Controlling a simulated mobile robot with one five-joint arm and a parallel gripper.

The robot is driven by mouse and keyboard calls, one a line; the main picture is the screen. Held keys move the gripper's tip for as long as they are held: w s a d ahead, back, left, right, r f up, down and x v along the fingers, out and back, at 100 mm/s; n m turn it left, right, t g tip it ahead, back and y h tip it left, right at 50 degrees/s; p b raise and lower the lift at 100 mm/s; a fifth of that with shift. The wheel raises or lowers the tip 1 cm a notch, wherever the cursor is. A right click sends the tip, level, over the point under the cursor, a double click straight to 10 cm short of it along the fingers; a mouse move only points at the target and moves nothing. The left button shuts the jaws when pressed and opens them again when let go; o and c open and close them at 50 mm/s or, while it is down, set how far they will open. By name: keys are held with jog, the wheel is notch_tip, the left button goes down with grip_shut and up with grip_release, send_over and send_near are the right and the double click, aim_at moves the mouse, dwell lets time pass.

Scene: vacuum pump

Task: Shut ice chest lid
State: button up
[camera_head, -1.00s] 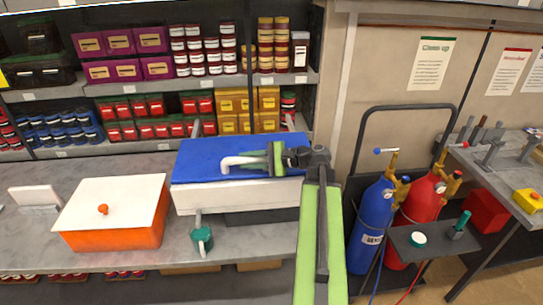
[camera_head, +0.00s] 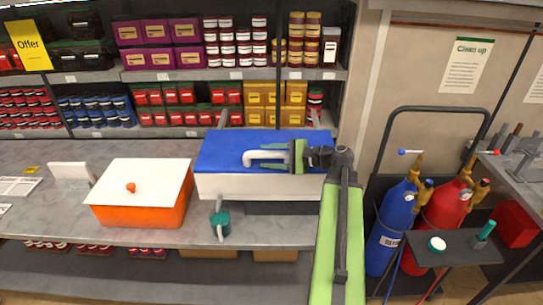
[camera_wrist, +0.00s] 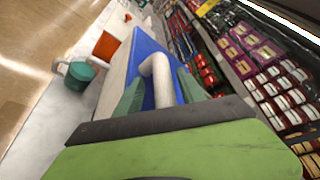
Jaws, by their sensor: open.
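The ice chest has a white body (camera_head: 262,187) and a blue lid (camera_head: 225,152). It stands on the grey counter in the head view. The lid lies flat on top of the body, and I see no clear gap between them. A white bent handle (camera_head: 262,156) sits on the lid; it also shows in the wrist view (camera_wrist: 158,72). My gripper (camera_head: 297,156) is open at the right end of the handle. In the wrist view its green fingers (camera_wrist: 160,92) lie on both sides of the handle. I cannot tell whether they touch it.
An orange box with a white lid (camera_head: 138,176) stands left of the chest. A teal mug (camera_head: 220,222) is in front of the chest. Stocked shelves (camera_head: 190,75) rise behind the counter. Blue (camera_head: 390,222) and red (camera_head: 436,212) gas cylinders stand to the right.

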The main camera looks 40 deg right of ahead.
jog(key=shift+s+d+r, duration=0.1)
jog(key=shift+d, duration=0.05)
jog(key=p+v, duration=0.3)
jog(key=v, duration=1.4)
jog(key=shift+p, duration=0.35)
jog(key=shift+s, duration=0.15)
